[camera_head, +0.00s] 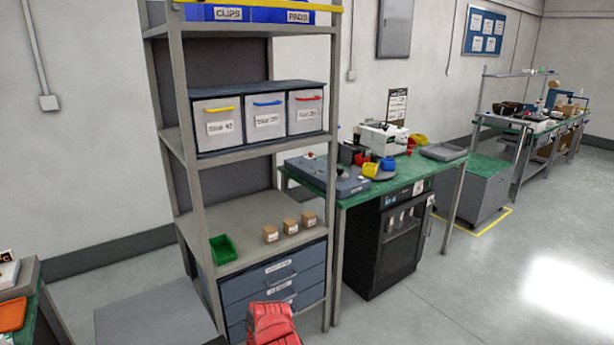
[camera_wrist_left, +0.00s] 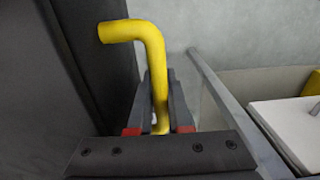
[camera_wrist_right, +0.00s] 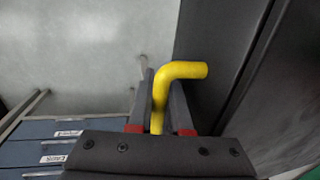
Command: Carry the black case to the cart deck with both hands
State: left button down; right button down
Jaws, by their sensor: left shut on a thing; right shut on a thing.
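The black case fills the left side of the left wrist view (camera_wrist_left: 85,70) and the right side of the right wrist view (camera_wrist_right: 215,40). A bent yellow handle (camera_wrist_left: 152,50) stands out from it on the left gripper's side. A matching yellow handle (camera_wrist_right: 180,70) shows in the right wrist view. My left gripper (camera_wrist_left: 159,115) is shut around one handle. My right gripper (camera_wrist_right: 160,115) is shut around the other. The head view shows neither gripper, nor the case in their hold. I cannot tell which surface is the cart deck.
A tall grey shelf rack (camera_head: 185,150) with bins and drawers stands ahead. A low grey flat top (camera_head: 155,312) is at lower left. A green-topped bench (camera_head: 425,170) stands right of the rack with a black cabinet (camera_head: 365,255) under it. Floor (camera_head: 470,280) at right is clear.

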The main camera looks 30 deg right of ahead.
aim_at(478, 167)
jog(key=i+l+z, duration=0.1)
jog(key=l+z, duration=0.35)
jog(key=i+l+z, duration=0.15)
jog(key=l+z, duration=0.3)
jog(key=i+l+z, duration=0.1)
jog(key=l+z, duration=0.15)
jog(key=z, duration=0.2)
jog(key=i+l+z, duration=0.15)
jog(key=z, duration=0.3)
jog(key=i+l+z, duration=0.15)
jog(key=z, duration=0.3)
jog(key=i+l+z, duration=0.15)
jog(key=i+z, duration=0.15)
jog(key=i, duration=0.2)
jog(key=i+z, duration=0.25)
jog(key=i, duration=0.3)
jog(key=i+l+u, duration=0.1)
jog(key=i, duration=1.1)
jog(key=i+u, duration=0.15)
jog(key=i, duration=0.5)
jog(key=i+l+u, duration=0.2)
jog(key=i, duration=0.4)
jog(key=i+u, duration=0.35)
jog(key=i, duration=2.35)
jog(key=i+u, duration=0.3)
jog(key=i+l+u, duration=0.5)
jog(key=i+u, duration=0.15)
jog(key=i, duration=0.2)
